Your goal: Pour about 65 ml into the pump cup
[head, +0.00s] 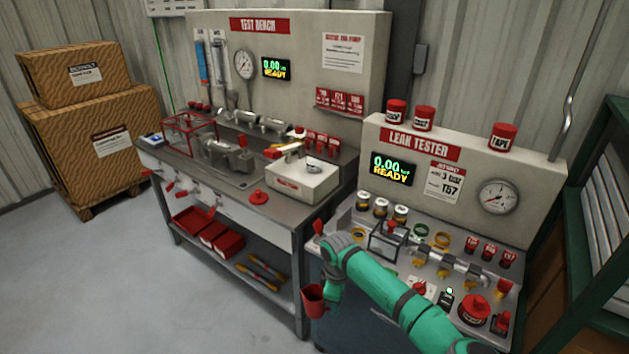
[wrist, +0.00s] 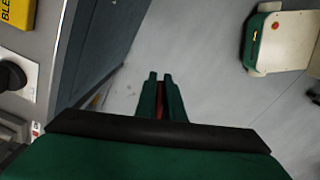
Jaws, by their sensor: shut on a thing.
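My gripper (head: 333,292) hangs in front of the test bench's right end, left of the leak tester. It is shut on a red jug (head: 313,301), which looks roughly upright over the floor, clear of both benches. In the wrist view, a thin red strip (wrist: 160,101) shows between the green fingers (wrist: 160,82); the rest of the jug is hidden there. What is in the jug cannot be seen. A white box (head: 291,186) on the test bench has a small round grey cup or opening (head: 314,168) on top. I cannot tell whether this is the pump cup.
The test bench (head: 170,170) carries a red-framed guard (head: 188,132), fittings and a gauge. The leak tester (head: 412,143) on the right carries jars, valves and red knobs. Red bins (head: 228,243) sit on the bench's lower shelf. The floor at front left is clear.

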